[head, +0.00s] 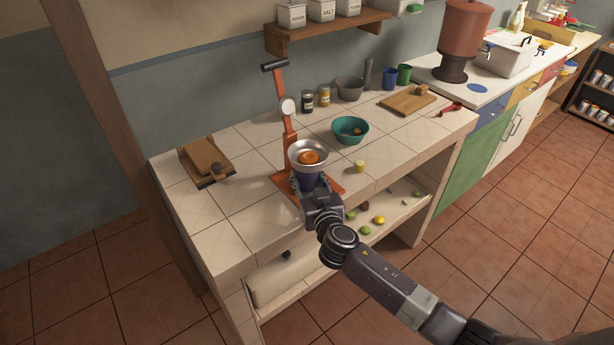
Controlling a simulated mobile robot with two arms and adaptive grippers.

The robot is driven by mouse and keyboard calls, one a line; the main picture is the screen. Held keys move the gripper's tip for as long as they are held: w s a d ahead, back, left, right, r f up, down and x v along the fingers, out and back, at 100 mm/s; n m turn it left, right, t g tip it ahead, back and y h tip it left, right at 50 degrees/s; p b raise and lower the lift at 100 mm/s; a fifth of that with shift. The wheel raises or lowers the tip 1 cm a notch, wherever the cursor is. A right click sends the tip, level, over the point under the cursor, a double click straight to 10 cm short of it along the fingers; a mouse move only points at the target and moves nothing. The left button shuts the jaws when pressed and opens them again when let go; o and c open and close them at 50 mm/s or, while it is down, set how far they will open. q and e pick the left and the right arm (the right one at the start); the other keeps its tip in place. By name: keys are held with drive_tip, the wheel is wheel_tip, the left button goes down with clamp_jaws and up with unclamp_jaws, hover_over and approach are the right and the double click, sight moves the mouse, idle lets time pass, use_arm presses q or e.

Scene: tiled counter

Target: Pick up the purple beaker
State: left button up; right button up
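The purple beaker (309,176) stands on the orange base (281,180) of a lever juicer, beneath its metal bowl (321,149). An orange half (309,157) lies in the bowl. My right gripper (311,188) reaches in from the lower right, with its fingers at either side of the beaker. The beaker's lower part is hidden by the gripper. I cannot tell whether the fingers touch it or are closed on it. My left gripper is not in view.
The juicer's upright post (286,127) rises behind the bowl. A teal bowl (338,134) and a small yellow piece (360,166) are to the right. Wooden boards (205,157) lie at the left. The tiled counter front (232,240) is clear.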

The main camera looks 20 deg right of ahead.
drive_tip(key=shift+r, duration=0.1)
drive_tip(key=shift+r+b, duration=0.1)
drive_tip(key=shift+b, duration=0.2)
drive_tip(key=s+d+b, duration=0.2)
drive_tip(key=s+d, duration=0.1)
drive_tip(key=s, duration=0.5)
drive_tip(key=s+d+b, duration=0.2)
drive_tip(key=s+d, duration=0.1)
drive_tip(key=s, duration=0.6)
drive_tip(key=shift+d+r, duration=0.1)
